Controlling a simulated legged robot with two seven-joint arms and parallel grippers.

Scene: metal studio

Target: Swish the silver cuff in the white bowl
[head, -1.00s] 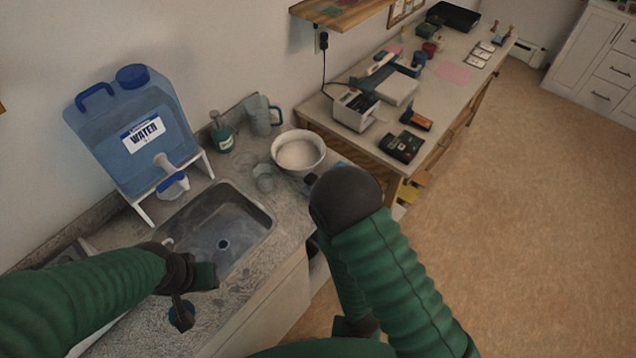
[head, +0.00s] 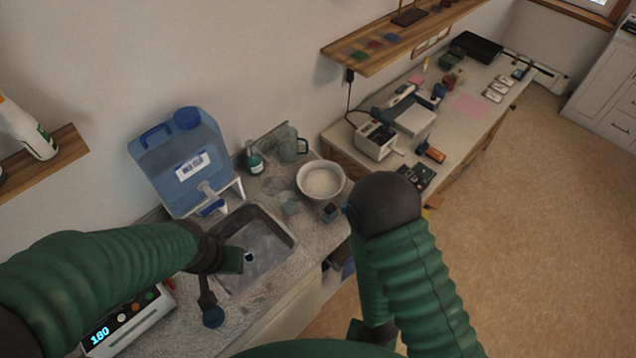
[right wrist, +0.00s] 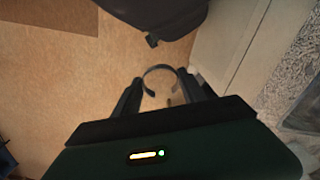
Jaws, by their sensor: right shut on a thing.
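The silver cuff (right wrist: 158,68), a thin open ring, is between the fingers of my right gripper (right wrist: 162,86) in the right wrist view. The gripper is shut on it, with the tan floor behind. In the head view my right arm hides the cuff and the fingers. The white bowl (head: 322,180) stands upright on the speckled counter beyond the sink, with pale contents. The bowl does not show in the right wrist view. My left gripper (head: 232,260) is over the near side of the sink; its fingers are unclear.
The sink (head: 265,235) is left of the bowl. A blue water jug (head: 180,160), a green bottle (head: 253,160), a grey pitcher (head: 290,145) and a small cup (head: 289,204) stand around it. A device reading 180 (head: 130,322) is at the near left. A workbench (head: 465,125) extends beyond.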

